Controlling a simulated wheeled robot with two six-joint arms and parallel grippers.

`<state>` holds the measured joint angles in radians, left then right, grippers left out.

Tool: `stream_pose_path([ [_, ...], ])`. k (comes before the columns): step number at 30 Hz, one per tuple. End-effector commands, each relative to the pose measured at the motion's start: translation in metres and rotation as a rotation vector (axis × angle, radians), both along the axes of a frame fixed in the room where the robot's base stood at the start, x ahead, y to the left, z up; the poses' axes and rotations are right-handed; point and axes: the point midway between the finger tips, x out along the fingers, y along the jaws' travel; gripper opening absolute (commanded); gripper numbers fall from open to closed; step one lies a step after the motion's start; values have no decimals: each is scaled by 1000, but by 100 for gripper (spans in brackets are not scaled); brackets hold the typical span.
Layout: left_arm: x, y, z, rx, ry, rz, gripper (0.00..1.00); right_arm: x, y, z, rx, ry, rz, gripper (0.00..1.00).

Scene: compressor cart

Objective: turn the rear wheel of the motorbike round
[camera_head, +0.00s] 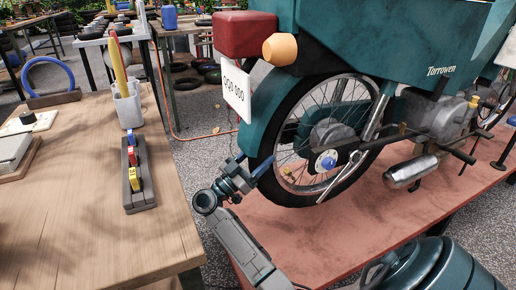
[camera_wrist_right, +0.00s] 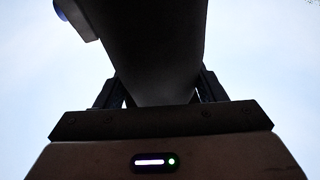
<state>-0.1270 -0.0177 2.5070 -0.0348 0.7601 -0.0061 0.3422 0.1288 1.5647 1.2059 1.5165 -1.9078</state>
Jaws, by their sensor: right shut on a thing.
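The motorbike's rear wheel (camera_head: 352,172) has a black tyre, wire spokes and a hub with a blue cap (camera_head: 326,162). It stands under the teal bodywork on a reddish platform. My right gripper (camera_head: 260,170) is at the tyre's lower rear edge, just below the end of the teal mudguard (camera_head: 249,133). In the right wrist view its two fingers (camera_wrist_right: 160,92) sit on either side of a dark, wide shape, which looks like the tyre (camera_wrist_right: 158,50), and are shut on it. The part of the tyre between the fingers is hidden in the head view. My left gripper is not in view.
A wooden bench (camera_head: 60,220) stands at left with a grey pen cup (camera_head: 128,104) and a dark tray (camera_head: 137,180) of coloured pieces. The reddish platform (camera_head: 300,240) lies under the bike. A teal rounded tank (camera_head: 440,268) is cut off at bottom right. Grey floor shows between bench and platform.

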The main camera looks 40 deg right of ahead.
Motion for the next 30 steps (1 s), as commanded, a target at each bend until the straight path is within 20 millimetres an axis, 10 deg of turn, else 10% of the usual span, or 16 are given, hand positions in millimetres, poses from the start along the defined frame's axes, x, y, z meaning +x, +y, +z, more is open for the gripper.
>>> stream_pose_path([
  [9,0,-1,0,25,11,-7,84,-2,-4,-53,-189,66,-1,22],
  [20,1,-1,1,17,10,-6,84,-2,-4,-57,-205,68,1,22],
  [21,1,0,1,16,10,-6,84,-2,-4,-57,-205,68,1,71],
  [30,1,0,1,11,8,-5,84,-2,-4,-56,-205,67,1,84],
])
